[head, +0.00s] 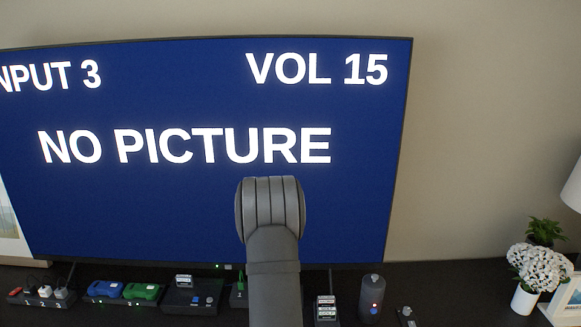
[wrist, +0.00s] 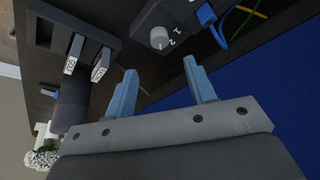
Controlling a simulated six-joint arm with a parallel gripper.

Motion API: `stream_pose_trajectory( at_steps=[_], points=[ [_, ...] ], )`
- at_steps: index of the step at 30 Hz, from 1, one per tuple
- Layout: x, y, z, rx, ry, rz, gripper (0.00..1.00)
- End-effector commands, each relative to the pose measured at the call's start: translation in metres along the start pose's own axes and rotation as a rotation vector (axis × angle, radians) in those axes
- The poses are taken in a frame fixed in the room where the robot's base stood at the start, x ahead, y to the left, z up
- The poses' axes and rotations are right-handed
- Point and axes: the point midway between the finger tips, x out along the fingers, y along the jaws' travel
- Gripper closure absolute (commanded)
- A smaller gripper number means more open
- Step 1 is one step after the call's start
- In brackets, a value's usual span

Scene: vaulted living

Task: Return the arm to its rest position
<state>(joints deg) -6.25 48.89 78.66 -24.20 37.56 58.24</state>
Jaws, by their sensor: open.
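My gripper (wrist: 159,66) shows in the wrist view with its two blue-grey fingers spread apart and nothing between them. It is open above the dark shelf, near a dark box with a pale round knob (wrist: 159,38) marked 1 and 2. The fingertips look apart from the box, though the exact gap is hard to judge. In the head view my arm (head: 272,255) rises in front of the screen and hides the gripper.
A large screen (head: 200,210) reads "NO PICTURE", "INPUT 3" and "VOL 15". Along the shelf stand blue (head: 105,288) and green (head: 141,291) controllers, a console (head: 180,300), labelled cartridges (head: 326,308), a dark cylinder (head: 371,300) and white flowers (head: 540,268). A blue cable (wrist: 218,35) runs beside the knob box.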

Motion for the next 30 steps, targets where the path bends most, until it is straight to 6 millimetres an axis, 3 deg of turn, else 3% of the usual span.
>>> stream_pose_trajectory(
  at_steps=[6, 15, 21, 30],
  points=[
    [0.041, 0.001, 0.0, -0.001, -0.002, 0.002, 0.5],
    [0.085, 0.0, 0.0, 0.0, -0.001, 0.001, 0.5],
    [0.097, 0.0, 0.0, 0.0, 0.001, 0.0, 0.5],
    [0.099, 0.0, 0.0, 0.0, 0.0, 0.0, 0.5]
  ],
)
